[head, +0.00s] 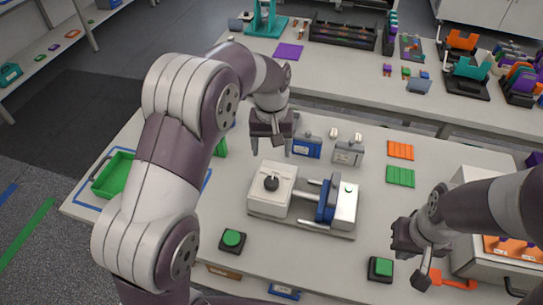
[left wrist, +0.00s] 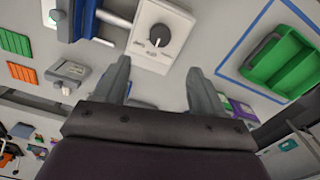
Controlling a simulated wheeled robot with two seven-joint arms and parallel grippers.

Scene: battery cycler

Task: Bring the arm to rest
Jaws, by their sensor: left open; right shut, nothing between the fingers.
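My left gripper (head: 271,146) is open and empty, raised above the bench behind the white battery cycler (head: 258,199). In the left wrist view its two fingers (left wrist: 155,85) stand apart with nothing between them. The cycler has a black knob (head: 271,183) and a blue block (head: 326,201) clamped at its right side. The knob also shows in the left wrist view (left wrist: 160,35). My right gripper (head: 414,262) is shut and empty, low over the front right of the bench near a green button (head: 381,267); its fingertips are partly hard to make out.
A green tray (head: 113,178) lies at the left inside blue tape. A blue device (head: 307,147) and a grey device (head: 347,151) stand behind the cycler, close to my left gripper. Orange (head: 400,150) and green (head: 400,177) pads lie to the right. Another green button (head: 232,240) sits in front.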

